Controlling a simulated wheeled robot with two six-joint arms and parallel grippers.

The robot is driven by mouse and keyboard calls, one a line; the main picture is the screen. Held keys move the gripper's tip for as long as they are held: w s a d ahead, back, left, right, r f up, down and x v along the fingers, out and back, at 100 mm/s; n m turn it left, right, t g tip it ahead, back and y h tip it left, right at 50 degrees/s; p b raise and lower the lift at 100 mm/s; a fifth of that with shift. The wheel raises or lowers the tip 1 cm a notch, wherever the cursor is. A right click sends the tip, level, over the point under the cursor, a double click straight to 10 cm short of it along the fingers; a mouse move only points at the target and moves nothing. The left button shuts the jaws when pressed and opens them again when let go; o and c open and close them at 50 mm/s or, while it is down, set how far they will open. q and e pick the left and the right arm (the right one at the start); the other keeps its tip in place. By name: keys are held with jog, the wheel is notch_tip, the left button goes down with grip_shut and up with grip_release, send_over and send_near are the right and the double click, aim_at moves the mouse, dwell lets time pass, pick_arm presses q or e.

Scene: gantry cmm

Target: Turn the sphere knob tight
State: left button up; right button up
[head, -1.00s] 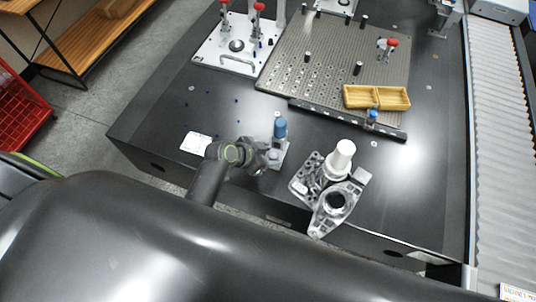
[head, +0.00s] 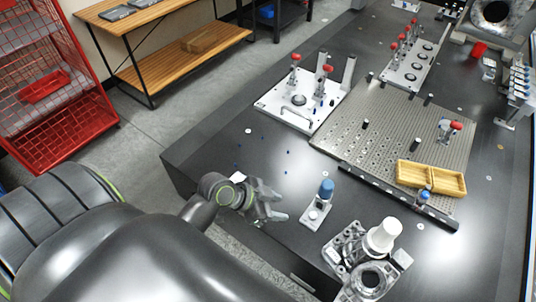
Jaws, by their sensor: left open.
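A blue-capped knob (head: 327,188) stands upright on a small grey block (head: 315,213) near the table's front edge. I cannot tell for sure that it is the sphere knob; its top looks more like a rounded cylinder. A smaller blue knob (head: 424,195) sits on the dark rail at the plate's front edge. My left gripper (head: 278,207) is open and empty, to the left of the small grey block, with its fingers pointing toward it and a gap between.
Behind are a perforated plate (head: 385,130), a yellow tray (head: 432,178) and a white plate with red-handled clamps (head: 300,100). The black table (head: 225,150) is mostly clear at left.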

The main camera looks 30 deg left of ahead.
pick_arm(q)
jog(key=shift+v, duration=1.6)
